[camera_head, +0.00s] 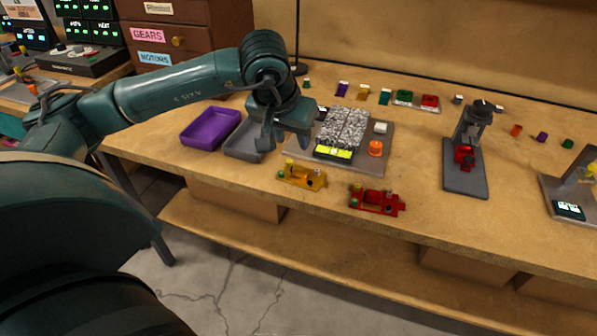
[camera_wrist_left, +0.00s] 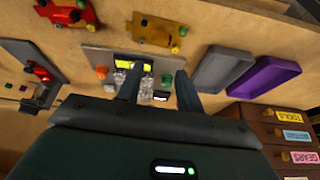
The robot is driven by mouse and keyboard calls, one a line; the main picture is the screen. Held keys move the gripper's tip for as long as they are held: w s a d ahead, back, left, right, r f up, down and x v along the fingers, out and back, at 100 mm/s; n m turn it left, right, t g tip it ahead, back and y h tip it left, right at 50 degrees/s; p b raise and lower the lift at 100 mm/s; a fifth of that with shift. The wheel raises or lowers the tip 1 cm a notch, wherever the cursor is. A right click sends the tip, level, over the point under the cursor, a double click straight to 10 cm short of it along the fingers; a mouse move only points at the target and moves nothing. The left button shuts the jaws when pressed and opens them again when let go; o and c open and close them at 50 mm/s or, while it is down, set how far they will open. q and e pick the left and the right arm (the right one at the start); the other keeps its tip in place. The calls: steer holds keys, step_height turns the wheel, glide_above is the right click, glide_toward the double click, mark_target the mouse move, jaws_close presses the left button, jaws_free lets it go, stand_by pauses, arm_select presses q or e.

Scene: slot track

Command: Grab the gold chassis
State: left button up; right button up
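The gold chassis (camera_head: 302,178) lies on the table near its front edge, with small coloured parts on it. In the left wrist view the gold chassis (camera_wrist_left: 155,31) is at the top centre, beyond my fingertips. My left gripper (camera_head: 284,143) is above the table, behind the chassis and apart from it. In the wrist view its two fingers (camera_wrist_left: 160,70) are spread with nothing held between them. My right gripper is not in view.
A red chassis (camera_head: 377,201) lies to the right of the gold one. Behind them is a grey board (camera_head: 377,160) with an orange knob. A purple tray (camera_head: 211,127) and a grey tray (camera_head: 240,150) are to the left. A press-like stand (camera_head: 465,180) is at the right.

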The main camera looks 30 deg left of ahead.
arm_select(q)
glide_above(300, 168)
steer(key=s, duration=0.2)
step_height(300, 168, down, 5)
steer(key=shift+w+d+f, duration=0.1)
steer(key=shift+s+x, duration=0.2)
steer(key=shift+x, duration=1.15)
steer(key=shift+s+x, duration=0.15)
steer(key=shift+x, duration=1.2)
steer(key=shift+d+f, duration=0.1)
steer(key=shift+f, duration=0.05)
steer(key=c, duration=0.6)
steer(key=shift+c, duration=0.2)
